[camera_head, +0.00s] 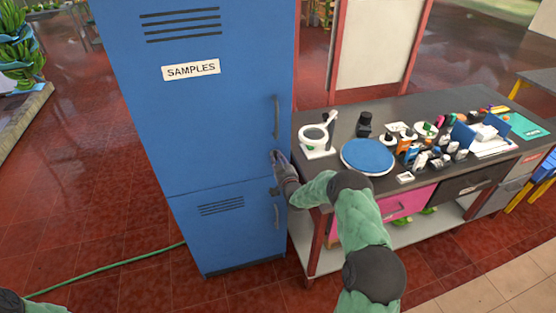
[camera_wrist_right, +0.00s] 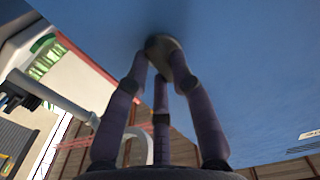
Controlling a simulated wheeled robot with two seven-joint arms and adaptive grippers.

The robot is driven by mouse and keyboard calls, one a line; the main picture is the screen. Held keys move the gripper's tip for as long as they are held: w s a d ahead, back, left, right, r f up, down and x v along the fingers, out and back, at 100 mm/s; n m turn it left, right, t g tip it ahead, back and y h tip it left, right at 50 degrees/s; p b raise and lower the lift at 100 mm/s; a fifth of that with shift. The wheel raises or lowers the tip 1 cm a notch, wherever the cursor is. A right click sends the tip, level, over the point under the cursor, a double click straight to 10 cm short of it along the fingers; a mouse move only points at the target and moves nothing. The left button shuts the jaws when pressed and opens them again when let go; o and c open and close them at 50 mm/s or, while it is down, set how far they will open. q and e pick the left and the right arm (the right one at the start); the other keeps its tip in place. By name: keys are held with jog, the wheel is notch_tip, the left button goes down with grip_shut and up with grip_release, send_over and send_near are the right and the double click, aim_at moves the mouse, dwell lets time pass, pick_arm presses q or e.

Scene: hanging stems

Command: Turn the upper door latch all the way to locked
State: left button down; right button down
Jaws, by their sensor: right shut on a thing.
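The blue locker has an upper door (camera_head: 215,125) labelled SAMPLES, with a vertical handle (camera_head: 276,117) near its right edge. My right gripper (camera_head: 279,160) is at that edge just below the handle and covers most of the upper latch. In the right wrist view, my right gripper's fingers (camera_wrist_right: 160,70) are closed around the dark round latch (camera_wrist_right: 161,42) on the blue door face. Which way the latch is turned cannot be told. The lower door (camera_head: 228,235) has its own latch (camera_head: 273,190) and handle (camera_head: 277,216). Both doors look closed. My left gripper is out of view.
A dark-topped workbench (camera_head: 330,110) stands right of the locker, close to my right arm. A green hose (camera_head: 110,266) lies on the red tiled floor, which is otherwise open at left.

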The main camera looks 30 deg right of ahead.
jog(key=shift+a+f+m+b, duration=0.1)
jog(key=shift+f+m+b, duration=0.1)
jog(key=shift+m+b, duration=4.1)
jog(key=shift+f+m+b, duration=0.2)
jog(key=shift+m+b, duration=3.75)
jog(key=shift+m, duration=0.65)
jog(key=c, duration=1.1)
grip_release()
jog(key=shift+o, duration=0.2)
jog(key=shift+s, duration=0.1)
